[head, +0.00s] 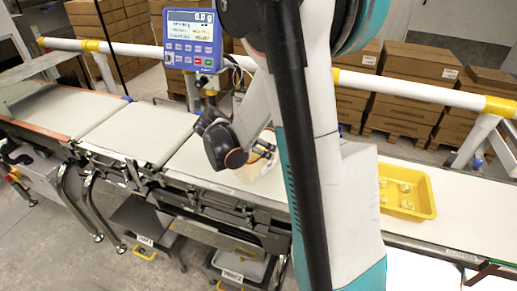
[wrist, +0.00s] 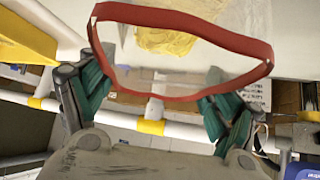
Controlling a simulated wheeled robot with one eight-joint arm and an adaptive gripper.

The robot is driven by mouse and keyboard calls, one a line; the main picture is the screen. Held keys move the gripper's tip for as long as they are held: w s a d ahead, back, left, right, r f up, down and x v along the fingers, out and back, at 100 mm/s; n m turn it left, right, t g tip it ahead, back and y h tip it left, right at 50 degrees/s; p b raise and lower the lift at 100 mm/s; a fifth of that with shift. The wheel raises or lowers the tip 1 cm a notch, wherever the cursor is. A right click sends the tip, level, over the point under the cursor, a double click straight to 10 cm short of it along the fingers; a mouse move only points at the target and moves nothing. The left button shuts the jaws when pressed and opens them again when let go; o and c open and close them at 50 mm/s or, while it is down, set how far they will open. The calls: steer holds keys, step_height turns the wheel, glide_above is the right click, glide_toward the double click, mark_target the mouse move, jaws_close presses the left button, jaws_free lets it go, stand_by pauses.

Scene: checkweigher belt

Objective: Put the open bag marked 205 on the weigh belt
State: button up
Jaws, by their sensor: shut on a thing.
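My gripper (wrist: 155,105) is shut on the open bag, with its green-padded fingers at either side of the bag's red rim (wrist: 185,18). The bag is clear-walled with yellow contents inside. In the head view the bag (head: 263,158) is partly hidden by my arm, over the right-hand belt section; I cannot tell whether it touches the belt. The number 205 is not readable. Pale belt sections run across the head view, including a short middle one (head: 138,131); which is the weigh belt is not clearly marked. The blue weigh display (head: 192,42) reads about 0.0 g.
A yellow tray (head: 430,200) with several small pale items stands on the belt right of my arm. A white rail (head: 425,90) with yellow joints runs behind the belts. Cartons (head: 405,102) are stacked beyond it. The left and middle belt sections are clear.

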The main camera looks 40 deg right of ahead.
steer(key=shift+f, duration=0.3)
steer(key=o, duration=1.7)
steer(key=shift+r, duration=0.15)
steer(key=p+v, duration=0.4)
steer(key=v, duration=0.8)
steer(key=shift+s+a+r+n+t+y, duration=1)
steer(key=shift+s+a+r+n+y, duration=0.4)
steer(key=shift+s+a+n, duration=1.3)
steer(key=shift+s+a+r+n+t+y, duration=1.05)
steer(key=shift+s+a+n+y, duration=0.55)
steer(key=shift+s+a+n, duration=1.05)
steer(key=shift+s+a+r+n+t+y, duration=0.95)
steer(key=shift+s+a+r+n+y, duration=0.5)
steer(key=shift+s+a+n, duration=1.2)
steer(key=shift+w+a+f, duration=0.1)
steer(key=shift+w+a, duration=0.25)
steer(key=shift+a, duration=0.1)
